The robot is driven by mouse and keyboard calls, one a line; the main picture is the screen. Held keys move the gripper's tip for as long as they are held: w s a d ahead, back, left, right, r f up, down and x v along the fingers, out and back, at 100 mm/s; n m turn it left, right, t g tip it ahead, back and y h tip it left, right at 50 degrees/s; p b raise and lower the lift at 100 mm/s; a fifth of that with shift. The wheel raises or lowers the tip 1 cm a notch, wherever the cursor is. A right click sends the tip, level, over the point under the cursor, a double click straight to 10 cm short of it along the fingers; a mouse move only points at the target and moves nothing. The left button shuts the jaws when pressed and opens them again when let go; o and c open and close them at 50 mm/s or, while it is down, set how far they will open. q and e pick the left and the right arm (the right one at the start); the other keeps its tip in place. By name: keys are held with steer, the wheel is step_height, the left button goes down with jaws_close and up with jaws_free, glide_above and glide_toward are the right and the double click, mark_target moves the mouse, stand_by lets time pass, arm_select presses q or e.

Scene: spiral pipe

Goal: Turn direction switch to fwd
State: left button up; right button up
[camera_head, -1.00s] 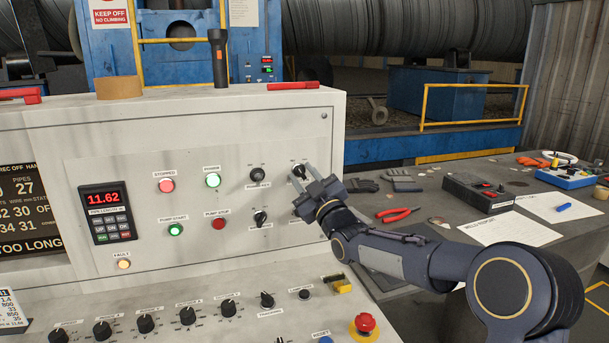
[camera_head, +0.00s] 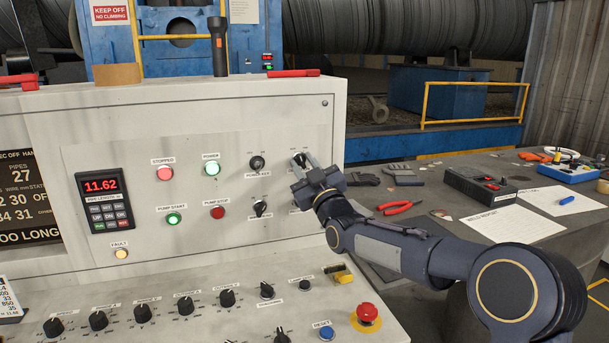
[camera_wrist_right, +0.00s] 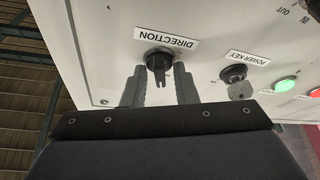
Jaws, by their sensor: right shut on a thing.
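The direction switch is a black knob (camera_head: 300,159) at the upper right of the white panel. In the right wrist view the knob (camera_wrist_right: 158,62) sits under the label "DIRECTION", which appears upside down. My right gripper (camera_head: 307,163) is at this knob, with a finger on each side of it, shut on it. The two fingers (camera_wrist_right: 160,76) also flank the knob in the right wrist view. In the head view the gripper partly hides the switch, and its position marks are too small to read. My left gripper is in neither view.
A power key switch (camera_head: 257,163) is just left of the direction switch, and another black knob (camera_head: 260,208) is lower. Red pliers (camera_head: 398,207) lie on the side table.

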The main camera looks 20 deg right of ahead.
steer(key=m+h+b, duration=0.1)
steer(key=m, duration=0.1)
steer(key=m+b, duration=0.2)
steer(key=shift+a+f+t+h, duration=0.1)
steer(key=shift+f+t+h, duration=0.2)
steer(key=shift+f+h, duration=0.1)
steer(key=m+h+b, duration=0.1)
steer(key=m, duration=0.1)
steer(key=shift+r+m+h, duration=0.15)
steer(key=shift+m+h, duration=0.15)
steer(key=m+h, duration=0.2)
steer(key=m, duration=0.1)
steer(key=shift+a+r+m, duration=0.1)
steer(key=shift+r+m, duration=0.05)
steer(key=shift+m, duration=0.25)
steer(key=shift+m+g+h, duration=0.4)
steer(key=shift+m+h, duration=0.5)
steer(key=shift+m, duration=1.2)
steer(key=o, duration=0.6)
steer(key=shift+o, duration=0.2)
steer(key=v, duration=0.7)
steer(key=shift+s+b, duration=0.4)
